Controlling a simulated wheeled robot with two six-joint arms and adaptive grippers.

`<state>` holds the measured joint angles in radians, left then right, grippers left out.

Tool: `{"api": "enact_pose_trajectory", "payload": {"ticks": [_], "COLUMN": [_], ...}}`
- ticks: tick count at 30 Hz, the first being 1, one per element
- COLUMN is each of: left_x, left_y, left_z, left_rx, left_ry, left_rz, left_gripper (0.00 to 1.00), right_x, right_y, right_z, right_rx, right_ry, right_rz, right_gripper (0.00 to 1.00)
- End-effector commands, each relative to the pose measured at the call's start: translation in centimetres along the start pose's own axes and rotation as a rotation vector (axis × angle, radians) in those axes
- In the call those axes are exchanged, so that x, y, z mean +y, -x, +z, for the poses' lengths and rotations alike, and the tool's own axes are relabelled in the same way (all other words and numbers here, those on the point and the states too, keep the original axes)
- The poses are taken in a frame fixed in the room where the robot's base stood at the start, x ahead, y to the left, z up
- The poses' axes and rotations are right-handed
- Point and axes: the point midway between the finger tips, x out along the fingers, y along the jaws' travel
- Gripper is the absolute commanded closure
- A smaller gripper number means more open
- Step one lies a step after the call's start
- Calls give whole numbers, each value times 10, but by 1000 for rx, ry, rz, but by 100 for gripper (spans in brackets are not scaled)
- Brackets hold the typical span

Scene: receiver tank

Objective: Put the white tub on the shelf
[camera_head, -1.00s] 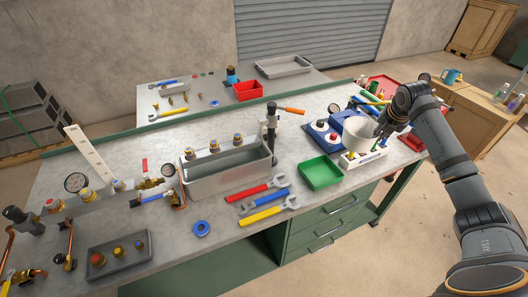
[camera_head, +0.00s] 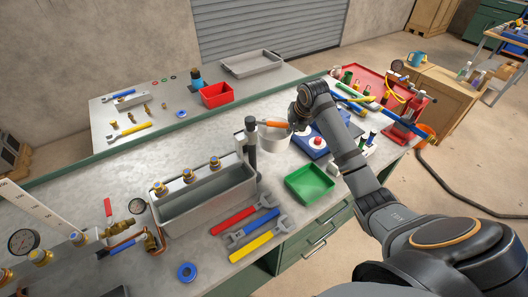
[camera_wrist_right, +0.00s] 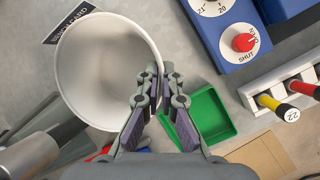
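The white tub (camera_head: 274,139) is behind the green tray and left of the blue box in the head view, partly hidden by a black post with an orange handle. In the right wrist view the round open tub (camera_wrist_right: 98,65) looks empty. My right gripper (camera_wrist_right: 160,98) has its fingers on either side of the tub's rim and is closed on it; in the head view the gripper (camera_head: 296,122) is at the tub's right side. Height above the bench is hard to judge. I cannot make out which surface is the shelf. My left gripper is out of view.
A green tray (camera_head: 310,184), several wrenches (camera_head: 250,228) and a grey metal trough (camera_head: 205,200) lie near the tub. The blue box (camera_head: 308,147) with dials is to its right. A rear table holds a red bin (camera_head: 216,95) and grey tray (camera_head: 252,64).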

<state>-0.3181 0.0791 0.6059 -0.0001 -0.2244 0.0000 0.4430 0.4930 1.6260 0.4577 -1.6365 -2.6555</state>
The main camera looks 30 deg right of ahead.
Motion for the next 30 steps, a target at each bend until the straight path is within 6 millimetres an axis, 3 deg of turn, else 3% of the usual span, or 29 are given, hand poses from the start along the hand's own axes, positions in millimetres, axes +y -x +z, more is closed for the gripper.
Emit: {"api": "enact_pose_trajectory", "payload": {"ticks": [4, 8, 12, 20, 29, 30], "left_x": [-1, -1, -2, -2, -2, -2], "left_y": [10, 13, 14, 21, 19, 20], "left_z": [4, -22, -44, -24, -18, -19], "left_rx": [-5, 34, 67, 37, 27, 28], "left_ry": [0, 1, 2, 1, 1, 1], "left_rz": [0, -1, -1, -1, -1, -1], "left_gripper": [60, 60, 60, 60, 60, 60], "right_x": [-5, -8, -9, -14, -15, -15], "right_y": [-29, -46, -52, -82, -86, -86], "right_z": [-14, -21, -22, -36, -37, -37], "right_rx": [7, 5, 1, 3, 2, 2], "right_ry": [-2, -1, -1, -1, -1, -1], "right_rz": [-2, -1, -1, -1, -2, -2], "right_gripper": [100, 100, 100, 100, 100, 92]}}
